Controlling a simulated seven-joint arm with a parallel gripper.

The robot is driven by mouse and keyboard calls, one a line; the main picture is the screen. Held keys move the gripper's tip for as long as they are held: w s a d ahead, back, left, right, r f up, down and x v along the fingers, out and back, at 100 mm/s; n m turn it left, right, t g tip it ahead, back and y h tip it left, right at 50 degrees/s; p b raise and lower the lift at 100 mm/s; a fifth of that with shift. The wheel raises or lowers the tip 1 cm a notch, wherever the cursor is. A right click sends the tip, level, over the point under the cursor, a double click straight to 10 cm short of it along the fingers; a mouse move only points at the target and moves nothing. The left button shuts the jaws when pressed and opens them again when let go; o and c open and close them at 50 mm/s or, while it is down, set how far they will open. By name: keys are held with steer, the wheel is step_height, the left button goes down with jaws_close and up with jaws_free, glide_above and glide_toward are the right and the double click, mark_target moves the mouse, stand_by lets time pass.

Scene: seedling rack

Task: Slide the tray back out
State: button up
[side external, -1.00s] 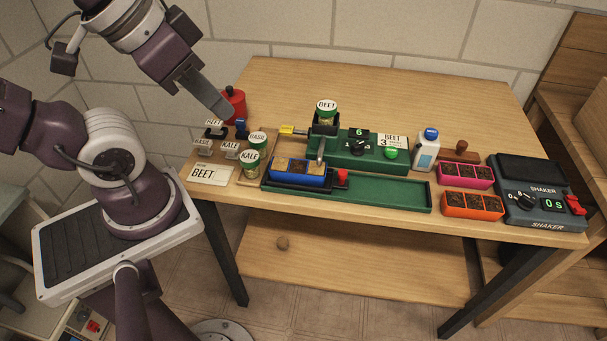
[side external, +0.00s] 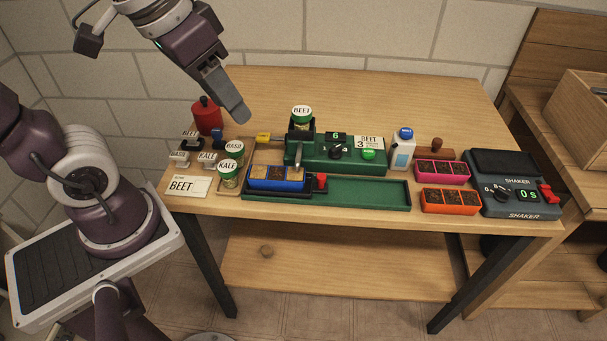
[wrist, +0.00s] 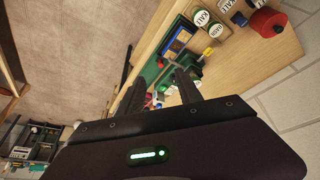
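A blue tray (side external: 277,185) with three filled cells sits at the left end of a long green channel (side external: 370,195), in front of the green seeder (side external: 345,163). A red knob (side external: 320,181) is at the tray's right end. A grey spout or lever (side external: 299,156) on the seeder stands just behind the tray's right part. My gripper (side external: 240,114) is in the air behind and left of the seeder, apart from the tray. In the wrist view its two fingers (wrist: 160,88) are spread with nothing between them; the blue tray also shows there (wrist: 178,40).
A BEET jar (side external: 302,113) stands in the seeder. BASIL and KALE jars (side external: 229,173) and a BEET card (side external: 190,186) are left. A red bottle (side external: 207,119) is behind them. Pink (side external: 442,170) and orange (side external: 450,206) trays and a shaker (side external: 520,200) are right. The channel's right part is empty.

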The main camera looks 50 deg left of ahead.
steer(key=w+f+g, duration=0.2)
steer(key=w+f, duration=0.3)
steer(key=w, duration=0.5)
steer(key=g, duration=0.2)
glide_above(322, 176)
step_height(322, 176, down, 12)
steer(key=shift+f, duration=0.1)
step_height(322, 176, down, 7)
steer(key=shift+f, duration=0.15)
jaws_close()
